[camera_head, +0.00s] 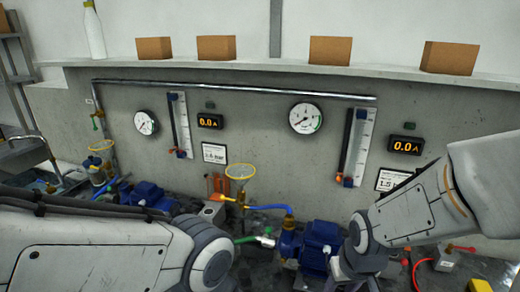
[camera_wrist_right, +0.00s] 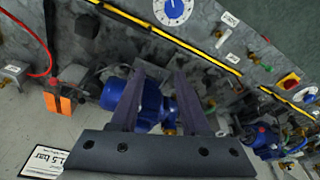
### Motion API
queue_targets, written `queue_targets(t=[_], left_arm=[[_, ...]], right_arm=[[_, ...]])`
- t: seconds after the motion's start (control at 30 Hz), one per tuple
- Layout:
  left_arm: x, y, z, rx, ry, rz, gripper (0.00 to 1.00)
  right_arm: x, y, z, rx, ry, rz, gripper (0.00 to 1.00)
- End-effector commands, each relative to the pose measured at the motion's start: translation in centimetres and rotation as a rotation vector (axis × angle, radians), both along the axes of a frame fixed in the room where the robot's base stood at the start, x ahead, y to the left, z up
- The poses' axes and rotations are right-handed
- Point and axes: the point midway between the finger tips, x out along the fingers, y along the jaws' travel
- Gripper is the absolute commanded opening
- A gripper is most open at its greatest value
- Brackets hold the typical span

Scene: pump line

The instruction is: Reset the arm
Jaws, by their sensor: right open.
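My right arm (camera_head: 425,205) reaches in from the right in the head view and bends down over the pump line. My right gripper (camera_wrist_right: 164,74) is open in the wrist view, with nothing between its two dark fingers. A blue pump motor (camera_wrist_right: 148,102) shows behind and between the fingers; I cannot tell how far off it is. A blue pump (camera_head: 318,240) also shows beside the right wrist in the head view. My left arm (camera_head: 90,250) crosses the lower left of the head view; its gripper is out of view.
A concrete wall carries two round gauges (camera_head: 146,122) (camera_head: 306,118), level tubes and 0.0 A displays (camera_head: 210,121) (camera_head: 405,145). Brown boxes (camera_head: 330,50) stand on the ledge above. A yellow-rimmed funnel (camera_head: 240,171), hoses and another blue pump (camera_head: 148,195) crowd the bench between the arms.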

Motion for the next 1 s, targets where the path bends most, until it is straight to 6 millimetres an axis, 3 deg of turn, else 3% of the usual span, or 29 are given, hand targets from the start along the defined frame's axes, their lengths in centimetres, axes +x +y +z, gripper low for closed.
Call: queue_targets(t=[0.37, 0.6, 0.8, 1.0], left_arm=[[0.0, 0.0, 0.0, 0.000, 0.000, 0.000, 0.50], [0.0, 0.0, 0.0, 0.000, 0.000, 0.000, 0.50], [0.0, 0.0, 0.0, 0.000, 0.000, 0.000, 0.50], [0.0, 0.0, 0.0, 0.000, 0.000, 0.000, 0.50]], right_arm=[[-4.0, 6.3, 2.2, 0.012, 0.062, 0.231, 0.46], [-9.5, 10.7, 4.3, 0.014, 0.132, 0.463, 0.46], [-12.7, 12.0, 5.2, 0.008, 0.174, 0.577, 0.46], [-13.0, 12.1, 5.3, 0.008, 0.179, 0.585, 0.46]])
